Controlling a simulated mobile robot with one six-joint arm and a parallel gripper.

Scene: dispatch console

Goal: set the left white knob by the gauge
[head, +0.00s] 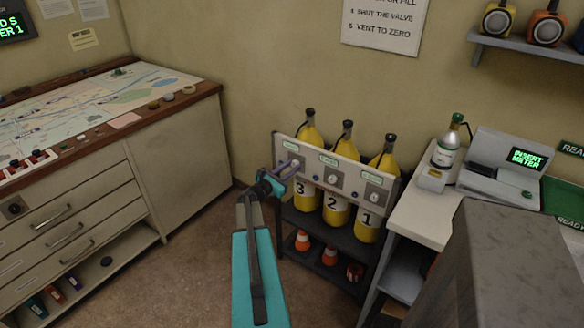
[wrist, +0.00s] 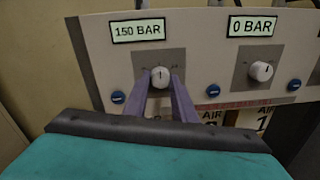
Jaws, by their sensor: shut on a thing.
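The left white knob (wrist: 160,76) is on a pale panel (wrist: 203,45) in the wrist view, under a gauge (wrist: 138,30) that reads 150 BAR. Its dark pointer mark stands about upright. My gripper (wrist: 160,82) has its two purple fingers on either side of this knob, shut on it. In the head view my gripper (head: 291,166) reaches the left end of the panel (head: 312,184), and its fingers partly cover the knob there. A second white knob (wrist: 261,71) sits to the right, under a gauge (wrist: 252,26) that reads 0 BAR.
Yellow cylinders marked 3 (head: 305,197), 2 (head: 336,208) and 1 (head: 368,222) stand behind the panel on a dark rack (head: 310,222). A map cabinet (head: 185,160) is at left, a white counter (head: 426,215) at right. Blue buttons (wrist: 213,90) flank the knobs.

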